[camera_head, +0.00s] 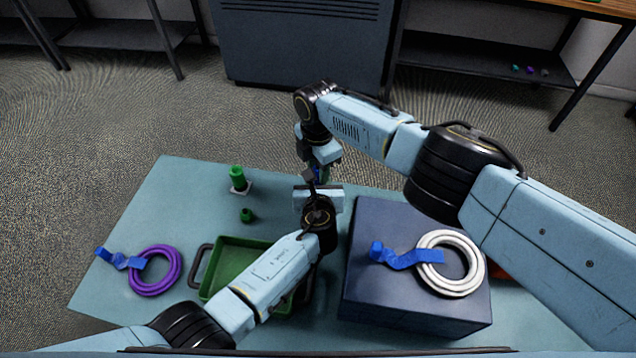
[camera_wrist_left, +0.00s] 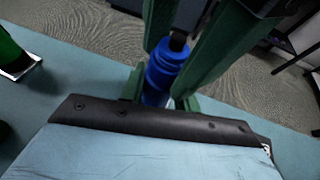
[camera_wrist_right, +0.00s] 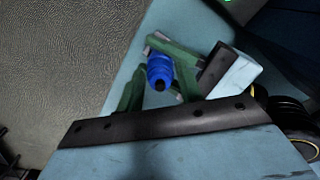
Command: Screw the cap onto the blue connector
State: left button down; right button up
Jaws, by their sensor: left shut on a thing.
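The blue connector (camera_wrist_left: 165,75) stands upright between the fingers of my left gripper (camera_wrist_left: 160,92), which is shut on it. A dark round top shows on it. It is also between the fingers of my right gripper (camera_wrist_right: 158,80), which reaches down from above. The right fingers are apart on both sides of the blue part (camera_wrist_right: 160,68), with a small gap at the left finger, so they look open. I cannot tell the cap from the connector body in these views. In the head view, my left gripper (camera_head: 318,190) is below my right gripper (camera_head: 320,160), and they hide most of the blue part.
A green connector (camera_head: 237,173) stands on a small pale base, with a green cap (camera_head: 246,215) nearby. A green tray (camera_head: 232,245) is at centre left. A purple cable coil (camera_head: 171,271) lies left. A dark blue box (camera_head: 410,310) carries a white coil (camera_head: 470,283).

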jog(key=shift+c, duration=0.3)
jog(key=c, duration=0.7)
jog(key=shift+m, duration=1.6)
grip_shut()
jog(key=o, duration=1)
grip_release()
jog(key=shift+o, duration=0.2)
jog(key=shift+r, duration=2.3)
